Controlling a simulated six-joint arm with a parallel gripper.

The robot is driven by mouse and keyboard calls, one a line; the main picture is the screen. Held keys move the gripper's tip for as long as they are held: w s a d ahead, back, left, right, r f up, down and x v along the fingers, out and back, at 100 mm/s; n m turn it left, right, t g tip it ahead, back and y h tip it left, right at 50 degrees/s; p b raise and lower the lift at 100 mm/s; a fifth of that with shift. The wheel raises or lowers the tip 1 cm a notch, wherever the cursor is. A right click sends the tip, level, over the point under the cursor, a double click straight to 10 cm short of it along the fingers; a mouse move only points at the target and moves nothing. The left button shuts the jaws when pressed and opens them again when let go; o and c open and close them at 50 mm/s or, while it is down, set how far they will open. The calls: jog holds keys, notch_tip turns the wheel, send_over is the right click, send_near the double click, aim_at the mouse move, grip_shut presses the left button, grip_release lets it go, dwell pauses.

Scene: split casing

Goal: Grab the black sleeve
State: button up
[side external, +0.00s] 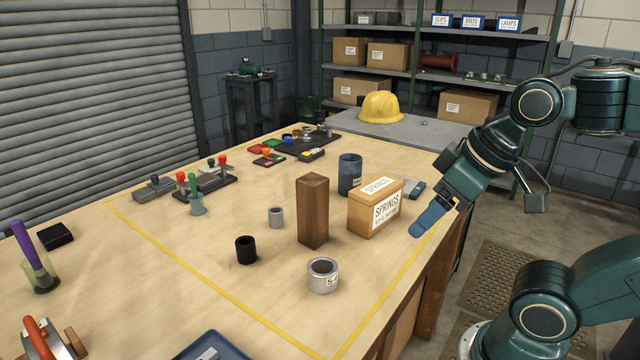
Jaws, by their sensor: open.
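The black sleeve (246,250) is a short dark hollow cylinder standing upright on the wooden table, left of the wooden block. My gripper (418,232) is at the right side of the table, beside the springs box and well apart from the sleeve. Its blue finger points down and to the left. It is open, and nothing shows between its fingers, though one finger largely hides the other.
A tall wooden block (313,212) and a springs box (375,206) stand between my gripper and the sleeve. A silver ring (322,276), a small grey sleeve (276,217) and a blue cup (350,174) stand nearby. The table left of the sleeve is clear.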

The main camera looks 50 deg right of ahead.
jog(key=w+a+r+n+g, duration=0.1)
jog(key=w+r+n, duration=0.1)
jog(key=w+n, duration=0.5)
jog(key=w+a+r+n+g, duration=0.1)
jog(key=w+r+n+g, duration=0.15)
jog(key=w, duration=0.95)
jog(key=w+a+f+n+g, duration=0.1)
jog(key=w+a+f+n, duration=0.1)
jog(key=w+f+n, duration=0.3)
jog(key=w+a+f+n+g, duration=0.1)
jog(key=w+f+n, duration=0.4)
jog(key=w, duration=0.7)
jog(key=shift+w+a+f, duration=0.15)
jog(key=shift+a+f, duration=0.05)
jog(key=shift+a, duration=0.4)
